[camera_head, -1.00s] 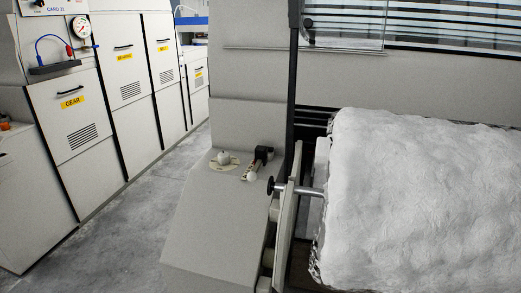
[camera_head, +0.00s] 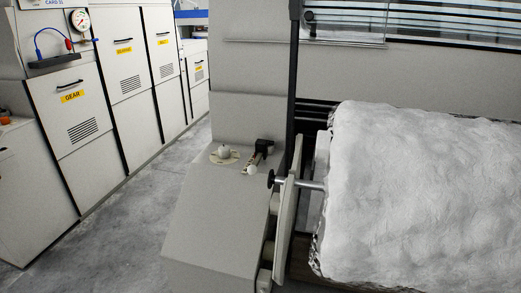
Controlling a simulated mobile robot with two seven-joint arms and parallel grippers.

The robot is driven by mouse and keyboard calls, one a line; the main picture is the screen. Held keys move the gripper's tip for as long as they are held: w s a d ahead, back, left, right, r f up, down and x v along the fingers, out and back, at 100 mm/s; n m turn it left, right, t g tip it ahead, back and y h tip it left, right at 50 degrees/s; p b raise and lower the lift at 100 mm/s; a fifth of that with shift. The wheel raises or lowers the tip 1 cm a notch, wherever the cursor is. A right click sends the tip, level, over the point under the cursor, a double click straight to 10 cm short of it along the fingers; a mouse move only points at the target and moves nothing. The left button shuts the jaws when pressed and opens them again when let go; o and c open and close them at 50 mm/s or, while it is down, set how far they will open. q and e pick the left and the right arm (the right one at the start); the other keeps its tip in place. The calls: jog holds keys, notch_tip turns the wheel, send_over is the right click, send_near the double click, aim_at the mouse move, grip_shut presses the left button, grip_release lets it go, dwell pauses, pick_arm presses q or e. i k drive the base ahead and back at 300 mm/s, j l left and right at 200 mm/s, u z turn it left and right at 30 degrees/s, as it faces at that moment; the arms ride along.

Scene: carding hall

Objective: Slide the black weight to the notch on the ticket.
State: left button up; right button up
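A small black block (camera_head: 263,147) sits at the upper end of a short lever or bar on top of the grey housing, in the middle of the head view. A white ball (camera_head: 249,169) is at the bar's lower end. Small light and reddish marks show on the bar between them, too small to read. A separate round black knob (camera_head: 271,179) ends a metal rod beside the white roll. I cannot tell for sure which black piece is the weight, and I cannot make out a ticket or notch. Neither gripper is in view.
A pale dial (camera_head: 223,154) sits left of the bar on the sloped grey housing (camera_head: 218,225). A large white fibre roll (camera_head: 425,200) fills the right. Grey cabinets (camera_head: 70,125) with yellow labels and a gauge (camera_head: 81,21) line the left. The floor aisle (camera_head: 140,225) between is clear.

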aim_at(260, 145)
jog(key=i+j+z, duration=0.1)
jog(key=j, duration=0.4)
jog(key=i+j+z, duration=0.1)
jog(key=j, duration=0.4)
jog(key=i+j+z, duration=0.1)
jog(key=j, duration=0.45)
jog(key=i+j+z, duration=0.1)
jog(key=j, duration=0.4)
jog(key=i+j+z, duration=0.1)
jog(key=j, duration=0.45)
jog(key=i+j+z, duration=0.1)
jog(key=j, duration=0.2)
jog(key=i+j+z, duration=0.1)
jog(key=j, duration=0.2)
jog(key=i+j, duration=0.1)
jog(key=j, duration=0.2)
jog(key=z, duration=0.05)
